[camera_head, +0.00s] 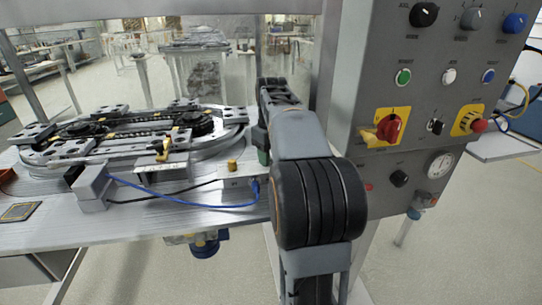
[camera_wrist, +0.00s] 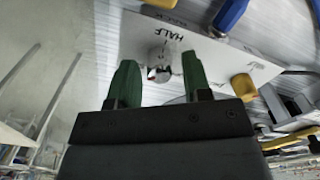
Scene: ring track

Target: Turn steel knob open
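A small steel-coloured round knob (camera_wrist: 159,60) shows in the wrist view on a pale plate (camera_wrist: 130,45), beside the printed word "HALF". My gripper (camera_wrist: 160,70) is open, with its two green fingers apart on either side of the knob in the picture. Nothing is held between them. I cannot tell how far the fingertips are from the knob or whether they touch it. In the head view my arm hides most of the gripper and the knob; a bit of green finger shows at the bench's right end.
A yellow knob (camera_wrist: 243,87) and a blue handle (camera_wrist: 230,14) are close by in the wrist view. The bench (camera_head: 150,230) carries an oval ring track (camera_head: 60,150) and a blue cable (camera_head: 200,203). A grey control panel (camera_head: 380,80) with several knobs stands right of my arm.

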